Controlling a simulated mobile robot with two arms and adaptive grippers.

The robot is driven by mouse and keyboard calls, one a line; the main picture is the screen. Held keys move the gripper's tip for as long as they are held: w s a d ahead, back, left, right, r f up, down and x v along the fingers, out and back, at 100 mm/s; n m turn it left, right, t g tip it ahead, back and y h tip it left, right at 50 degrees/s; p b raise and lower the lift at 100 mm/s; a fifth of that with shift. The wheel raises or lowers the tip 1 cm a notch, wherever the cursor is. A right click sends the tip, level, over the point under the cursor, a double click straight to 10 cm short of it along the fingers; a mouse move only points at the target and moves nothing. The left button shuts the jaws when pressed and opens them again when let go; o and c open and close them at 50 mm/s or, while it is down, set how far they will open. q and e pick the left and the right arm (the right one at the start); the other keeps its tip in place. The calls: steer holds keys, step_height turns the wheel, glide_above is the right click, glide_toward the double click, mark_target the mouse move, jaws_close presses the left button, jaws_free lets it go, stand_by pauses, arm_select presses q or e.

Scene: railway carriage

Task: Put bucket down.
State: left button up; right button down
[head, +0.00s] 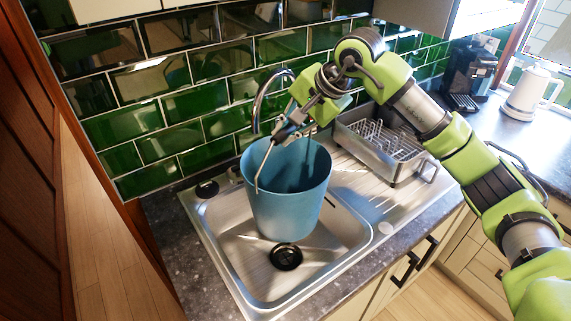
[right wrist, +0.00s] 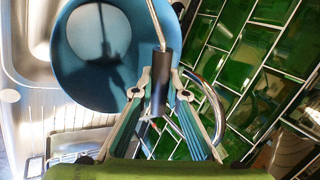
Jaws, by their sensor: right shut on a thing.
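A blue bucket (head: 287,200) is upright over the steel sink basin (head: 345,232), behind the drain (head: 286,257). Whether its bottom touches the basin floor I cannot tell. In the right wrist view the fingers (right wrist: 160,90) close around the handle's dark grip (right wrist: 162,72), and the bucket (right wrist: 85,75) opens towards the camera, empty apart from shadows. My left gripper is not in view.
A curved tap (head: 262,95) stands close behind the bucket. A dish rack (head: 385,145) is on the drainer to the right. A coffee machine (head: 468,75) and a white kettle (head: 532,93) stand further right. Green tiles rise behind the sink.

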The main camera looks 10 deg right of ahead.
step_height(320, 180, down, 9)
steer(key=b, duration=0.1)
steer(key=shift+w+a+f, duration=0.1)
stand_by(0.4)
step_height(320, 180, down, 6)
steer(key=b, duration=0.7)
steer(key=shift+f, duration=0.2)
steer(key=shift+f+b, duration=0.25)
steer(key=shift+b, duration=0.25)
steer(key=c, duration=1.9)
jaws_free()
